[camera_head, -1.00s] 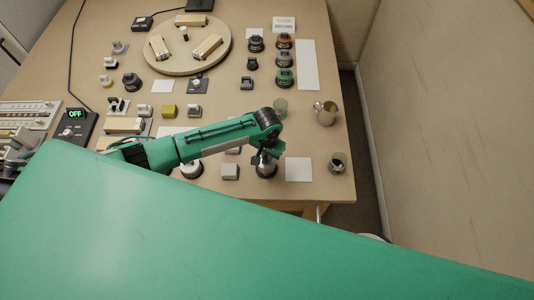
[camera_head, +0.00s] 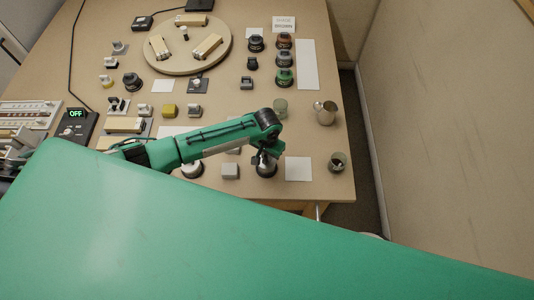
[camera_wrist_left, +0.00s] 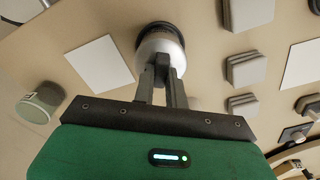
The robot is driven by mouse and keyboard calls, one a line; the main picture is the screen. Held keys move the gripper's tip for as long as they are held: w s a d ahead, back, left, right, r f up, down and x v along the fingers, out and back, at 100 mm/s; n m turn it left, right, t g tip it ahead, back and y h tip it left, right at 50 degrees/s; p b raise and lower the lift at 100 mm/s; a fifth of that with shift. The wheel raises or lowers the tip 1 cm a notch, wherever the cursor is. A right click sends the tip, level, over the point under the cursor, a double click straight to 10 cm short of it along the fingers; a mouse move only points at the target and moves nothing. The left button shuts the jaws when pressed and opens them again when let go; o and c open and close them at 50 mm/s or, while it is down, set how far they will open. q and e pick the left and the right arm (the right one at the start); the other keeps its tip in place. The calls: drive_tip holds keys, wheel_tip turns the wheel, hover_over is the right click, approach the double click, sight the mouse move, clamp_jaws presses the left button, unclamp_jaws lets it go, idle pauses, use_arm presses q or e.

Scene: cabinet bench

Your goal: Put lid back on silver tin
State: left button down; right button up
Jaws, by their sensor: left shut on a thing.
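My left gripper (camera_wrist_left: 162,68) is shut on the top of a round silver piece that looks like the lid (camera_wrist_left: 160,42). Behind it in the left wrist view a dark round rim (camera_wrist_left: 153,26) shows; I cannot tell whether the lid rests on it or hangs just above it. In the head view my left gripper (camera_head: 265,154) points down at the bench near its front edge, over a dark round base (camera_head: 266,172). The fingers and wrist hide part of the lid. My right gripper is not in view.
A grey block (camera_head: 230,171) and a pale round piece (camera_head: 192,170) stand to the left.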

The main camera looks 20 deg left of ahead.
use_arm(q)
drive_tip(key=shift+p, duration=0.35)
idle(0.3)
drive_tip(key=c, duration=0.9)
unclamp_jaws()
drive_tip(key=shift+o, duration=0.2)
drive_tip(key=shift+r+p, duration=1.3)
drive_tip(key=shift+p, duration=0.15)
drive_tip(key=shift+r+p, duration=2.15)
drive_tip(key=shift+p, duration=0.25)
